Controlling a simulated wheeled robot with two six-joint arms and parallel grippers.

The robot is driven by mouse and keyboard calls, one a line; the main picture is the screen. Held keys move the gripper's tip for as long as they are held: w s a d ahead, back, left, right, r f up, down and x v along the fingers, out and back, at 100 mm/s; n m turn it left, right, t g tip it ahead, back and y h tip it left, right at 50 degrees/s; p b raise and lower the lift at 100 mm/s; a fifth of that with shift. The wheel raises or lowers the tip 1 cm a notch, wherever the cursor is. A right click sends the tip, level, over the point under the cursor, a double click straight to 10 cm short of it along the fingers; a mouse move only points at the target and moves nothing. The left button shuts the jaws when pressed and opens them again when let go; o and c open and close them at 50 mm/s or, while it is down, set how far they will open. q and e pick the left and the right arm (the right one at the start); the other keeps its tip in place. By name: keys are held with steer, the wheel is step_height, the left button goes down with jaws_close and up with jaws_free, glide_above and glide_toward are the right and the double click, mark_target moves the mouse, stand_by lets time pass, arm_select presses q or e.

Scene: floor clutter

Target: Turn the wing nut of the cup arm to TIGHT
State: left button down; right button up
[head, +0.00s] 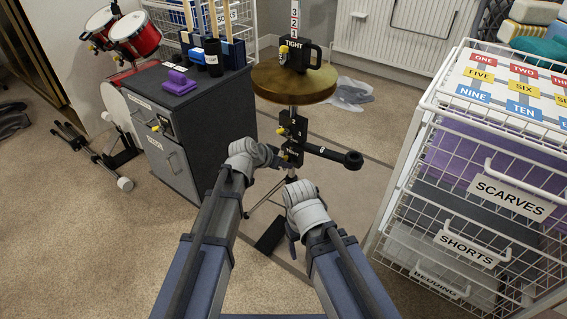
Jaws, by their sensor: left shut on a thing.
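The cup arm (330,153) is a black bar with a ring at its right end. It sticks out to the right from a black block on the stand's pole. A small yellow wing nut (284,157) shows at the left side of that block, partly covered by my gripper. My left gripper (279,157) reaches it from the left and is shut on it. My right gripper (297,184) is below and to the right of the block, apart from the cup arm; its fingers are mostly hidden by its wrist. Any marking beside this nut is too small to read.
The pole carries a round brown top (318,90) and a black upper clamp (297,56) marked TIGHT, with another yellow nut. A grey cabinet (225,110) stands close on the left. A white wire drawer unit (425,150) stands right. Carpet between is mostly clear.

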arm_select(q)
steer(key=shift+w+r, duration=0.1)
steer(key=shift+w, duration=0.05)
stand_by(0.3)
steer(key=c, duration=0.9)
jaws_free()
steer(key=shift+d, duration=0.1)
steer(key=p+v, duration=0.5)
steer(key=v, duration=0.2)
steer(key=shift+s+r, duration=0.25)
steer(key=shift+s, duration=0.1)
steer(key=shift+p, duration=0.3)
